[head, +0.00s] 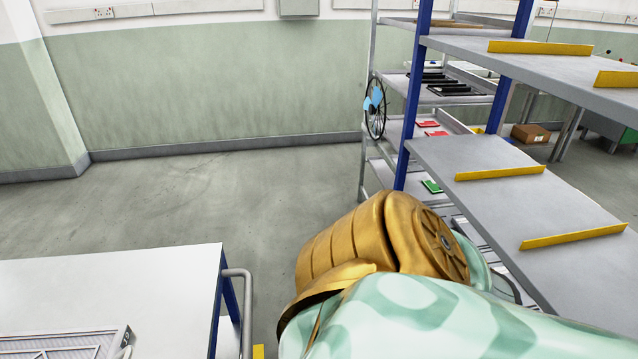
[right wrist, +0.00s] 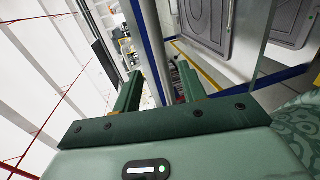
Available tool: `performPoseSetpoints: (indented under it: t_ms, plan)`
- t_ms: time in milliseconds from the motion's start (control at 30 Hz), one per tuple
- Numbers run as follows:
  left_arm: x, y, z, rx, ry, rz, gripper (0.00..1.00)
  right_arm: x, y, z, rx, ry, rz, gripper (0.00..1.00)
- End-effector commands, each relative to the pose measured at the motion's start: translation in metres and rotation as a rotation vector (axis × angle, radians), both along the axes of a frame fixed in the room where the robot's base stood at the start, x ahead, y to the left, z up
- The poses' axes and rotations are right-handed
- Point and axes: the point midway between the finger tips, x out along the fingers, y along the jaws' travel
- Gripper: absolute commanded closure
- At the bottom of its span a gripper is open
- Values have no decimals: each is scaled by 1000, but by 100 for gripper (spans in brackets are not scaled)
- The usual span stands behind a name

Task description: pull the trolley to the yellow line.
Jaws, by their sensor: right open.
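What looks like the trolley (head: 150,275) stands at the lower left of the head view. It has a pale flat top, a blue leg and a grey tubular handle (head: 247,300) on its right side. In the right wrist view my right gripper (right wrist: 160,72) is open, its two green fingers apart. A grey tube and a blue post (right wrist: 146,40) show beyond and between the fingers; I cannot tell whether they touch. A yellow strip (right wrist: 197,66) shows right of the fingers; I cannot tell whether it is the yellow line. My left gripper is not in view.
A blue-post shelf rack (head: 480,180) with yellow dividers stands on the right in the head view. Behind it is a metal rack with a wheel (head: 375,108). A grey-lidded panel (right wrist: 208,20) shows in the wrist view. Open floor (head: 210,195) lies between trolley and wall.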

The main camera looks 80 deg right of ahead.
Motion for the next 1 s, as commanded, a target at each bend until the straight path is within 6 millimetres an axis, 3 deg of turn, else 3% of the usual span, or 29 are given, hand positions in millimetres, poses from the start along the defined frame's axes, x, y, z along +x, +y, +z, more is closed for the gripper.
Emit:
performPoseSetpoints:
  t_ms: [100, 333, 1000]
  plan:
    - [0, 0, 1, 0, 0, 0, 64, -27, -9, 5, 0, 3, 0, 58]
    - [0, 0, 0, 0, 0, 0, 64, -53, -19, 11, 1, 0, -1, 58]
    - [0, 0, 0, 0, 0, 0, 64, -56, -20, 12, 5, 1, -1, 58]
